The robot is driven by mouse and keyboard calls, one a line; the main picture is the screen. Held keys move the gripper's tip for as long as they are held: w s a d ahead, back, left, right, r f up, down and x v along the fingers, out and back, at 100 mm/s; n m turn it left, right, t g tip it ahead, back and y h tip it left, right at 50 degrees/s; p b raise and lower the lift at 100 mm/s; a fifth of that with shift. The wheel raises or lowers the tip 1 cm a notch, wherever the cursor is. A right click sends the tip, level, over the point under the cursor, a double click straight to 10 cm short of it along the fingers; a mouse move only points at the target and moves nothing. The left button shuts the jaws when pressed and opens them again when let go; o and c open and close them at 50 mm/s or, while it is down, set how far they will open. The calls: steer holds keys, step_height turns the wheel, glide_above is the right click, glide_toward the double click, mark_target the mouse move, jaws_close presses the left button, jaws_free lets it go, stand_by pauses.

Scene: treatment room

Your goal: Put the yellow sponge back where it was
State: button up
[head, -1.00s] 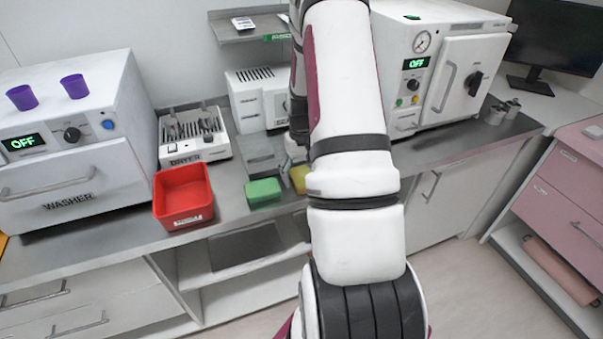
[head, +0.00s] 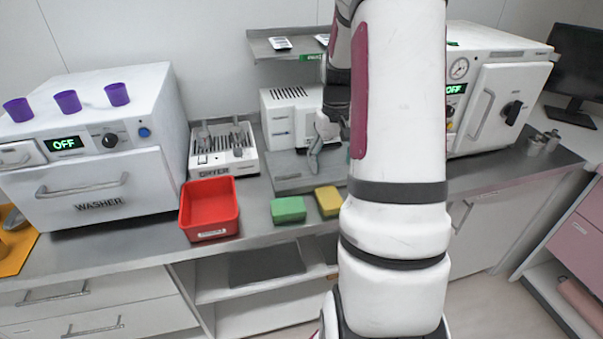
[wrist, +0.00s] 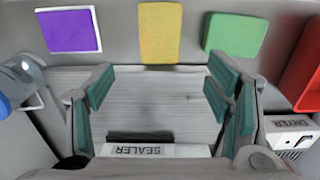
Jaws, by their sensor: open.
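The yellow sponge (head: 328,201) lies on the steel counter near its front edge, just right of the green sponge (head: 289,209), with a small gap between them. In the wrist view, the yellow sponge (wrist: 159,32) is at top centre, left of the green sponge (wrist: 235,36), and nothing holds it. My gripper (wrist: 160,98) is open and empty, its fingers wide apart above the grey plate in front of the sealer. In the head view, my gripper (head: 318,143) is behind the yellow sponge, partly hidden by my arm.
The red bin (head: 209,208) stands left of the sponges, with the dryer (head: 223,150) behind it. The sealer (head: 290,117) stands at the back. A purple item with a white border (wrist: 70,30) lies left of the yellow sponge in the wrist view. The washer (head: 100,160) is far left.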

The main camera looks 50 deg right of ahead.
steer(key=a+r+n+t+h, duration=0.1)
steer(key=a+r+n, duration=0.1)
steer(key=a+r, duration=0.65)
steer(key=a+r+n+t, duration=0.1)
steer(key=a+r, duration=0.5)
steer(key=a, duration=0.5)
steer(key=s+a+r+n+t+y, duration=0.1)
steer(key=s+a+r+n+t, duration=0.2)
steer(key=s+a, duration=0.8)
steer(key=a+r, duration=0.1)
steer(key=a, duration=0.3)
steer(key=shift+s+r, duration=0.25)
steer(key=shift+r, duration=0.1)
